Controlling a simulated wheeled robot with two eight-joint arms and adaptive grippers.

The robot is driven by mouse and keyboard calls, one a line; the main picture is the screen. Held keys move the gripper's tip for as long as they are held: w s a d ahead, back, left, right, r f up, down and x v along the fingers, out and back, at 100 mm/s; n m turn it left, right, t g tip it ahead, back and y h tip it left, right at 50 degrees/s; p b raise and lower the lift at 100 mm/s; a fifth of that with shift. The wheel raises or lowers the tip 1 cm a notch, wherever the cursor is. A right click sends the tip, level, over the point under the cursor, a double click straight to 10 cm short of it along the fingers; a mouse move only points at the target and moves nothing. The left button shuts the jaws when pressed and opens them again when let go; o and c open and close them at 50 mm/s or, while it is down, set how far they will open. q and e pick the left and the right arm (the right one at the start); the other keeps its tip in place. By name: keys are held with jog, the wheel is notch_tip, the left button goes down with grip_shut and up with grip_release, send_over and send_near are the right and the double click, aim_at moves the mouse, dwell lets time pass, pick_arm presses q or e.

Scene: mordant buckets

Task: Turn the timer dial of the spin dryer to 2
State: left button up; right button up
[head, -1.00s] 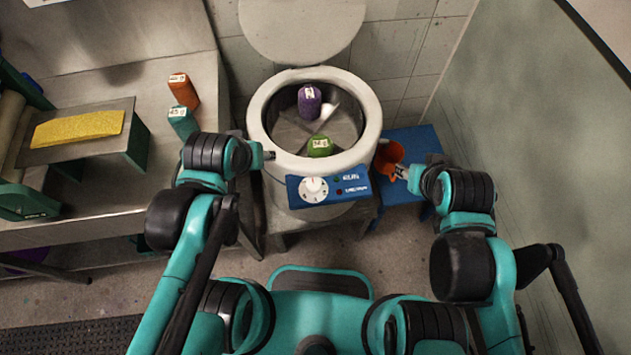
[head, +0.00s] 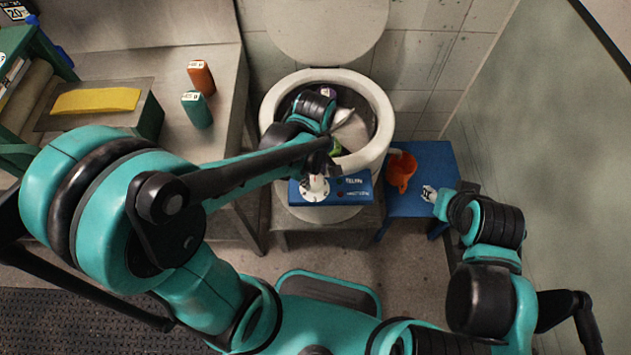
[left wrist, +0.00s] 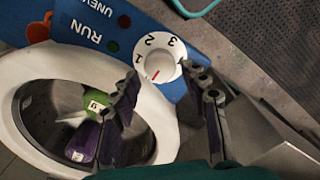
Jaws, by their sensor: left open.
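The timer dial (head: 316,188) is a white round knob on the blue front panel (head: 352,190) of the spin dryer (head: 378,95). In the left wrist view the dial (left wrist: 159,58) shows the numbers 1, 2 and 3 and a red mark on its lower part, away from the 2. My left gripper (head: 318,172) is over the panel in the head view, close to the dial. In the left wrist view my left gripper (left wrist: 163,76) is open, with the dial between and beyond its fingertips; contact cannot be told. My right gripper (head: 440,203) is at the right, its fingers unclear.
The dryer's drum is open and holds a purple item (left wrist: 84,142) and a green item (left wrist: 92,98). An orange jug (head: 401,172) stands on the blue stool (head: 425,160) at the right. Orange (head: 201,77) and teal (head: 197,110) bottles stand on the left counter.

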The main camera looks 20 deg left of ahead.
aim_at(315, 185)
pick_arm(q)
jog(key=shift+f+b, duration=0.45)
jog(key=shift+f, duration=1.05)
jog(key=c, duration=0.9)
